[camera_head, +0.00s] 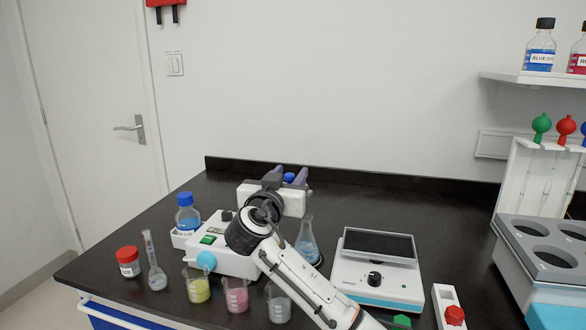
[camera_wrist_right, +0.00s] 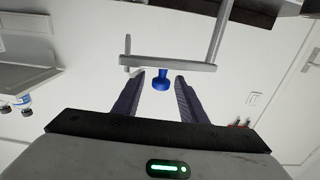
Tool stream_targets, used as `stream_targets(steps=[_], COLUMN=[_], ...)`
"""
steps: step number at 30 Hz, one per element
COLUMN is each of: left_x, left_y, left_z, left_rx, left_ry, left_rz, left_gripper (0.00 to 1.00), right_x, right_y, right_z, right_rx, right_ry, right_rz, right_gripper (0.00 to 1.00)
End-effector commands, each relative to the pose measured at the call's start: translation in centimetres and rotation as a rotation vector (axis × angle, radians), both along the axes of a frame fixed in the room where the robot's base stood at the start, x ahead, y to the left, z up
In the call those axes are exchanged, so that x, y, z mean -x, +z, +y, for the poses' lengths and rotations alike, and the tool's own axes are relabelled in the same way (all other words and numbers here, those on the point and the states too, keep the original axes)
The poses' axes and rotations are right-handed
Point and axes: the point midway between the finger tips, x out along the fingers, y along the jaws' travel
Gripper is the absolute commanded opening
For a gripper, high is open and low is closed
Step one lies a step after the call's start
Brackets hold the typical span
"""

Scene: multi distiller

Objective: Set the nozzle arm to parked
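My right gripper (camera_head: 290,176) reaches over the white distiller (camera_head: 237,262) from the front. Its two dark purple fingers are apart in the right wrist view (camera_wrist_right: 160,76). A small blue knob (camera_wrist_right: 161,84) shows in the gap between the fingertips, with no visible contact on either side. It also shows between the fingers in the head view (camera_head: 289,178). A grey bar with an upright rod, apparently the nozzle arm (camera_wrist_right: 185,65), lies just beyond the fingertips. In the head view my wrist and forearm hide much of the distiller. My left gripper is not in view.
A blue-liquid bottle (camera_head: 187,218) stands left of my wrist and a flask (camera_head: 307,244) stands right of it. Several beakers, including a yellow one (camera_head: 199,288), line the front. A balance (camera_head: 378,275) and a holed rack (camera_head: 545,245) stand right. The back bench is clear.

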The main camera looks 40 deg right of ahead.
Motion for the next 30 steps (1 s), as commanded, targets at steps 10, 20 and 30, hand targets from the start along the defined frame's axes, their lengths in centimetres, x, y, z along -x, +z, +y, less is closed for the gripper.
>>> stream_targets(steps=[10, 20, 30], left_x=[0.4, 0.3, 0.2], left_y=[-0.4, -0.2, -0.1], left_z=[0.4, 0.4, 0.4], left_rx=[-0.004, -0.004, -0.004], left_ry=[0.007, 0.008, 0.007], left_rz=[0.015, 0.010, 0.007], left_gripper=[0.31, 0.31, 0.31], right_x=[-2.4, -2.5, -2.4], right_y=[0.0, -0.1, -0.1], right_z=[-2.8, -2.9, -2.9], right_rx=[-0.001, -0.001, -0.001], right_ry=[0.001, 0.001, 0.000], right_rz=[0.001, 0.001, 0.001], right_gripper=[0.38, 0.28, 0.00])
